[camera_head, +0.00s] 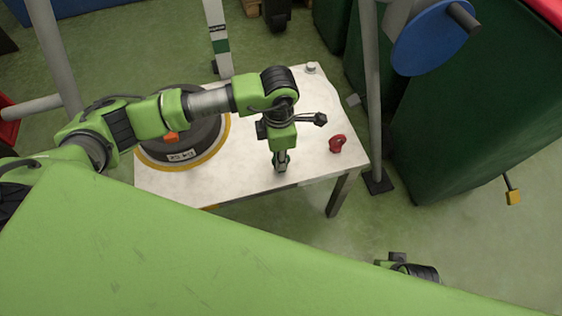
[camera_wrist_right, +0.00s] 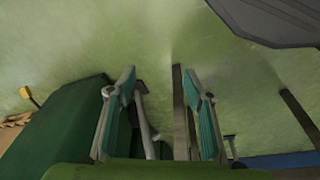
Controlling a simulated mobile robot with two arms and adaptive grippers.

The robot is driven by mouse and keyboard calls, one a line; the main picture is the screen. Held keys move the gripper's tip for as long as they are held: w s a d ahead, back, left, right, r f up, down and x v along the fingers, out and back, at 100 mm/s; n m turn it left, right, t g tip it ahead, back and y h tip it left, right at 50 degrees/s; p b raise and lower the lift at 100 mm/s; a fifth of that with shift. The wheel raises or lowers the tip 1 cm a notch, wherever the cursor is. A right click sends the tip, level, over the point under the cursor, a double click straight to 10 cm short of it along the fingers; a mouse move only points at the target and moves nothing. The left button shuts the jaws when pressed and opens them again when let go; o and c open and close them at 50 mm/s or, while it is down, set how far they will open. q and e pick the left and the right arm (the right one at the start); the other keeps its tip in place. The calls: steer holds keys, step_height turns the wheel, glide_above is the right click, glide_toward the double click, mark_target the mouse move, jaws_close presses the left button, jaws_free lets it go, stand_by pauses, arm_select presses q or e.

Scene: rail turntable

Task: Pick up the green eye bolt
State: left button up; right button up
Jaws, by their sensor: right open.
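I cannot make out a green eye bolt in either view. A red eye bolt (camera_head: 337,144) stands near the right edge of the white table (camera_head: 240,160). My left gripper (camera_head: 281,167) points down over the table's front part, left of the red eye bolt and apart from it. Its fingertips are small, and whether they are open or hold something cannot be told. My right gripper (camera_wrist_right: 158,78) is open and empty in its wrist view, with floor and green bins beyond it. Part of my right arm shows low in the head view, off the table.
A dark round turntable (camera_head: 207,148) with a yellow rim and an orange piece (camera_head: 171,137) sits on the table's left. A small grey part (camera_head: 310,68) is at the back corner. A grey post (camera_head: 371,100) and dark green bins (camera_head: 480,110) stand on the right.

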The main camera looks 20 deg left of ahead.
arm_select(q)
jaws_close()
